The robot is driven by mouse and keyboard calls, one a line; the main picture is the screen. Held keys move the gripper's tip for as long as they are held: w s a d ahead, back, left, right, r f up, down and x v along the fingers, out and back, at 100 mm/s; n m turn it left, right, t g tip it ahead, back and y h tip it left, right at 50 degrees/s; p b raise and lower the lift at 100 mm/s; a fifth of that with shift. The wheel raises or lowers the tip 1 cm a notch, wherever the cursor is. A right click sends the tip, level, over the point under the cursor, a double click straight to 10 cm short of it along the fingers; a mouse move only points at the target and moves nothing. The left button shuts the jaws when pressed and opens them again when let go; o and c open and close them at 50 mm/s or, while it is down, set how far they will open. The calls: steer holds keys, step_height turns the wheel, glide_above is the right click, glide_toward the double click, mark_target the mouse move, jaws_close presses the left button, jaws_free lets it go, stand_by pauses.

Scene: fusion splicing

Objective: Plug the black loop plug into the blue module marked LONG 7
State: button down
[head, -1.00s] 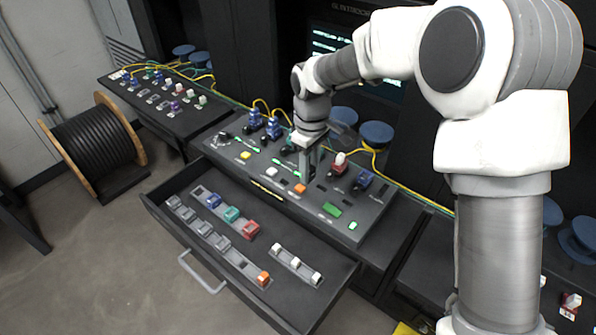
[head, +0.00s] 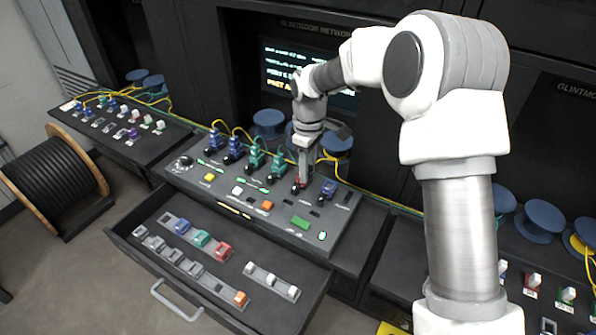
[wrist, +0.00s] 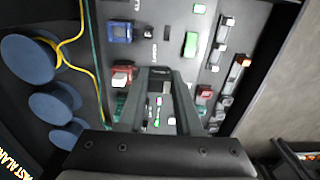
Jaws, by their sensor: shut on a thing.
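My gripper (head: 303,182) is over the right half of the console, beside the red module (head: 296,187), pointing down. In the wrist view its fingertips (wrist: 160,76) are close together on a small dark thing, apparently the black loop plug, mostly hidden by the fingers. A blue module (head: 328,189) stands just right of the gripper in the head view; it also shows in the wrist view (wrist: 119,32). Two more blue modules (head: 211,143) (head: 233,150) stand at the console's left. I cannot read the module labels, so which is LONG 7 is unclear.
Green modules (head: 256,158) stand between the left blue modules and my gripper. Yellow cables (head: 335,160) run behind the row. An open drawer (head: 140,215) with several coloured parts is in front. A cable spool (head: 55,185) stands on the floor at left.

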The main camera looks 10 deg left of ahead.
steer(key=w+d+p, duration=0.2)
steer(key=w+d, duration=0.3)
steer(key=w, duration=0.1)
steer(key=shift+d+f+b, duration=0.15)
steer(key=shift+f+b, duration=0.95)
steer(key=shift+f, duration=0.5)
steer(key=shift+d+f+b, duration=0.15)
steer(key=shift+f+b, duration=0.9)
steer(key=shift+f, duration=0.55)
steer(key=shift+f+b, duration=0.4)
steer(key=shift+f, duration=0.15)
steer(key=c, duration=0.5)
jaws_free()
steer(key=shift+r, duration=0.1)
